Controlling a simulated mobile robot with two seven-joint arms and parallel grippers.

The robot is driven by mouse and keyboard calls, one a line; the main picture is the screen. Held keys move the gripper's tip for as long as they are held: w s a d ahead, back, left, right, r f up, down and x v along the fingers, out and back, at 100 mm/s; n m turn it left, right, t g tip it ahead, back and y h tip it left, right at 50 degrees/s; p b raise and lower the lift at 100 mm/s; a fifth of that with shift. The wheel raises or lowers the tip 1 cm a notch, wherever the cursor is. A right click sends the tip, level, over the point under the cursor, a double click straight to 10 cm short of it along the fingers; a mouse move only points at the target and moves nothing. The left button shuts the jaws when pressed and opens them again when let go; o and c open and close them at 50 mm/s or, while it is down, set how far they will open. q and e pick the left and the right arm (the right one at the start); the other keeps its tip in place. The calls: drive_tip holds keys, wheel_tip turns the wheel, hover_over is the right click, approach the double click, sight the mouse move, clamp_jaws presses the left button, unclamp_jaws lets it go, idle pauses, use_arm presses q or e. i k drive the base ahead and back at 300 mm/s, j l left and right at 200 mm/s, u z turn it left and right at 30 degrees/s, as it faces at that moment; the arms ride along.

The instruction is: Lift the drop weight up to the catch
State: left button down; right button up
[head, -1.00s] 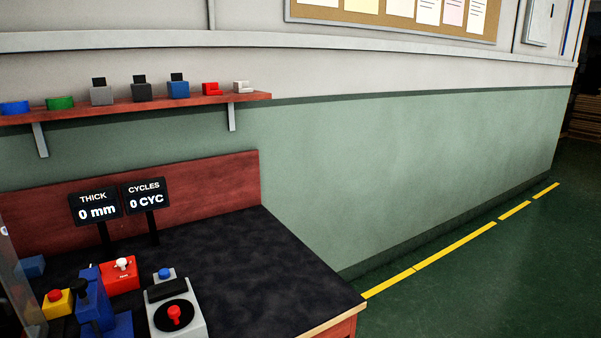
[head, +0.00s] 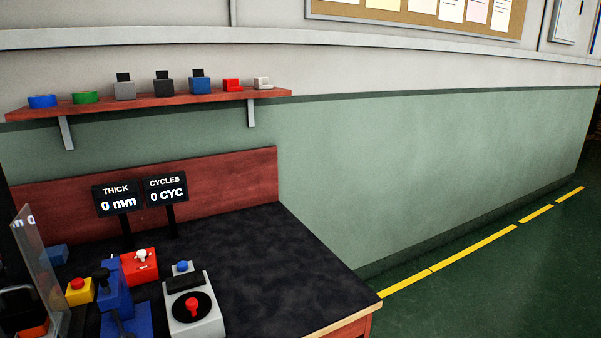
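I cannot make out a drop weight or a catch in the head view. Neither of my grippers is in view. On the dark bench top (head: 290,265) at the lower left, a blue device (head: 117,290) with a black knob stands beside a clear panel (head: 42,270). A dark form with an orange-red part (head: 35,329) shows behind the panel at the left edge, mostly cut off.
A grey box with a red knob (head: 193,306), a red box with a white knob (head: 140,265) and a yellow box with a red button (head: 79,291) stand nearby. Two displays read 0 mm (head: 118,200) and 0 CYC (head: 166,192). The bench's right part is clear.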

sight(29, 309)
drive_tip(key=u, duration=1.2)
